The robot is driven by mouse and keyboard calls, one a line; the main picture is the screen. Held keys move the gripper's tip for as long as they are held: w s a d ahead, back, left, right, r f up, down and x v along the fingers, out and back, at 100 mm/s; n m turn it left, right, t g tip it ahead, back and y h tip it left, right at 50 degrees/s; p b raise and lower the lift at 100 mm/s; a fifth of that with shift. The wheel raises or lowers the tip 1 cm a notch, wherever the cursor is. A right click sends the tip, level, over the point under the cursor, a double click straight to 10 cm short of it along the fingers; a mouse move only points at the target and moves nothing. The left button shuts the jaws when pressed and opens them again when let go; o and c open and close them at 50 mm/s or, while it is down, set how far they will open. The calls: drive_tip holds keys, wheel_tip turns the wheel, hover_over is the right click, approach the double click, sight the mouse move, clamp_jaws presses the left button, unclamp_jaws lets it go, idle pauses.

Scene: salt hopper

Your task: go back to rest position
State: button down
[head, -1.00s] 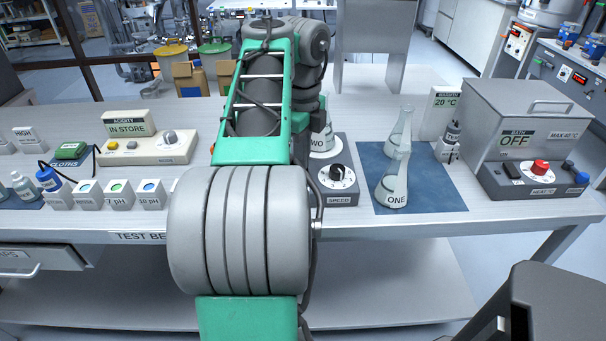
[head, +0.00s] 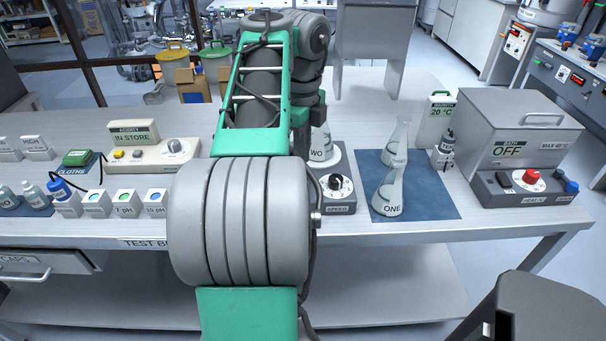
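My gripper is not seen in the head view. My own green and grey arm fills the middle of the picture and reaches over the bench (head: 340,115), hiding what lies behind it. A flask marked ONE (head: 388,192) stands on the blue mat (head: 435,190) to the right of the arm. Another flask (head: 398,140) stands just behind it on the same mat. A third flask, its label partly hidden (head: 322,148), stands on the unit marked SPEED (head: 338,190), beside my arm.
The bath marked OFF (head: 525,140) stands at the right of the bench. A drawer (head: 40,272) shows below the bench's left front.

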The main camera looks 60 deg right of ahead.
wheel_tip(320, 180, up, 2)
drive_tip(key=shift+r+p, duration=0.1)
drive_tip(key=shift+p, duration=0.65)
drive_tip(key=w+a+f+n+h+p, duration=0.2)
drive_tip(key=w+a+n+p, duration=0.1)
drive_tip(key=w+a+n, duration=1.25)
drive_tip(key=a+f+n+t+y+p, duration=0.1)
drive_tip(key=a+f+n, duration=0.2)
drive_tip(key=a+n, duration=0.7)
drive_tip(key=a+f+n+t+y+p, duration=0.1)
drive_tip(key=a+f+n, duration=0.3)
drive_tip(key=a+n, duration=0.7)
drive_tip(key=shift+a+t, duration=0.6)
drive_tip(key=shift+a, duration=0.05)
drive_tip(key=shift+f, duration=0.15)
